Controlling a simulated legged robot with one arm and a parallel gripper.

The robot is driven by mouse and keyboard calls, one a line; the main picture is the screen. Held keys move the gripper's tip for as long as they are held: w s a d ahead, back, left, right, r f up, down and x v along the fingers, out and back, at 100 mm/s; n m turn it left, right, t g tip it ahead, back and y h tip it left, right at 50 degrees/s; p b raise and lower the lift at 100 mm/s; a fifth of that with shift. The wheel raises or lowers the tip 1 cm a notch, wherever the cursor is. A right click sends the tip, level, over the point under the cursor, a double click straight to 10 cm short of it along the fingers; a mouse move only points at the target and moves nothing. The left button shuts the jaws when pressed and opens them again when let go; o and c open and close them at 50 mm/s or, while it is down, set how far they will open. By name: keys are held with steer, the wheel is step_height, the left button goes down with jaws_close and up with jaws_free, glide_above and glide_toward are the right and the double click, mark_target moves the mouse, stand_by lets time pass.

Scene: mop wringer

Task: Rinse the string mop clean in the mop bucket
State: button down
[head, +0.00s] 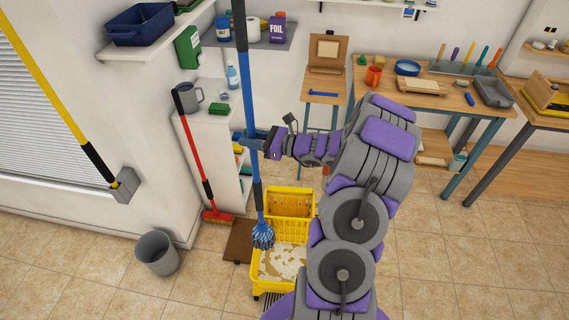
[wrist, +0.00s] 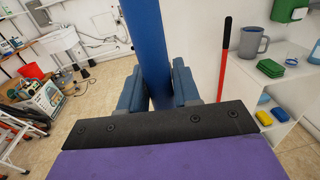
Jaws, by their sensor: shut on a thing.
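My gripper (head: 256,140) is shut on the blue handle of the string mop (head: 245,75) and holds it upright. In the wrist view the blue handle (wrist: 152,50) stands between the two jaws (wrist: 158,92). The blue strings of the mop head (head: 263,236) hang at the left side of the yellow mop bucket (head: 256,283). The head appears above or just at the bucket's opening; I cannot tell whether it touches the contents. Pale, foamy-looking water shows in the bucket. The yellow wringer (head: 290,202) sits at the bucket's far end.
A grey bin (head: 157,253) stands on the floor at left. A red-handled broom (head: 195,150) leans by the white shelf unit (head: 212,125). Workbenches (head: 440,90) stand at back right. Tiled floor at right is clear.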

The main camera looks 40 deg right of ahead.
steer(key=s+d+f+n+g+y+p, duration=0.25)
steer(key=s+f, duration=0.45)
steer(key=s, duration=0.4)
step_height(320, 180, down, 28)
steer(key=b, duration=1.2)
steer(key=shift+d+r, duration=0.2)
steer(key=shift+d, duration=0.25)
stand_by(1.2)
steer(key=w+a, duration=0.1)
steer(key=w+a+r, duration=0.1)
steer(key=w+a, duration=0.1)
stand_by(0.4)
steer(key=shift+d, duration=0.1)
